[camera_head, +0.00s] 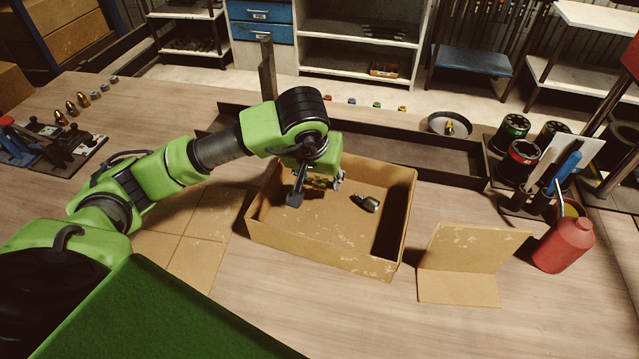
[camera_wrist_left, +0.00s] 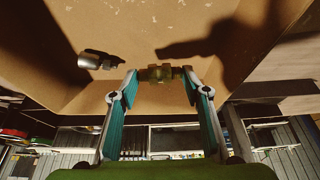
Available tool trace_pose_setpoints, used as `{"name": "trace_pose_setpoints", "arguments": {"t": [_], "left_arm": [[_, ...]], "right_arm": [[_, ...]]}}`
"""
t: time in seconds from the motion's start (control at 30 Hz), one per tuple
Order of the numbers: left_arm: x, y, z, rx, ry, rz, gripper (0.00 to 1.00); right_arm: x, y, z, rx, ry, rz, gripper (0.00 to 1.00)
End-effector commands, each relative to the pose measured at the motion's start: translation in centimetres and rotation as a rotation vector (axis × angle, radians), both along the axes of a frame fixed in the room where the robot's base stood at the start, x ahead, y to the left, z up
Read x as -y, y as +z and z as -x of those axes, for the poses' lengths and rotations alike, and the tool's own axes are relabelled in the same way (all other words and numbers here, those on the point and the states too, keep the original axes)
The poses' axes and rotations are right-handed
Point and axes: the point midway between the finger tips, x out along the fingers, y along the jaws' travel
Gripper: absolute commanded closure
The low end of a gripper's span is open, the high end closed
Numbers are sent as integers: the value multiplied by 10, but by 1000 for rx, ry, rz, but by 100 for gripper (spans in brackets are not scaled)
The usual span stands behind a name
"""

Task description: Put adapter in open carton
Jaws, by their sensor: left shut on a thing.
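The open carton (camera_head: 325,254) is a brown cardboard box with its top open, at the middle of the bench in the head view. My left gripper (camera_head: 318,184) hangs over the carton's left part, fingers pointing down into it. It is shut on a small brass adapter (camera_wrist_left: 160,73), seen between the fingertips in the left wrist view. In the head view the adapter is small and partly hidden by the fingers. Its exact height above the carton floor is hard to tell. A grey metal fitting (camera_head: 365,202) lies on the carton floor, right of the gripper; it also shows in the left wrist view (camera_wrist_left: 97,61).
An open cardboard flap (camera_head: 465,255) stands to the carton's right, with a red bottle (camera_head: 565,243) beyond. A dark tray (camera_head: 430,162) lies behind the carton. The bench front is mostly clear.

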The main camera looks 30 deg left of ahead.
Motion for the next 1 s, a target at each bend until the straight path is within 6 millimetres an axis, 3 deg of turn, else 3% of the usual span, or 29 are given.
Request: {"name": "trace_pose_setpoints", "arguments": {"t": [0.4, 0.8, 0.83, 0.87, 1.0], "left_arm": [[-4, -39, -7, 0, 0, 0, 80], [-4, -45, -8, 3, -1, -1, 80], [-4, -44, -8, 2, -1, 0, 52], [-4, -44, -8, 2, -1, 0, 44], [-4, -43, -8, 1, 0, 1, 40]], "right_arm": [[7, 24, -3, 4, 0, 7, 72], [7, 17, -3, 3, -1, 8, 72], [7, 18, -3, 3, -1, 8, 72], [7, 18, -3, 3, -1, 8, 72], [6, 19, -3, 3, -1, 8, 72]]}}
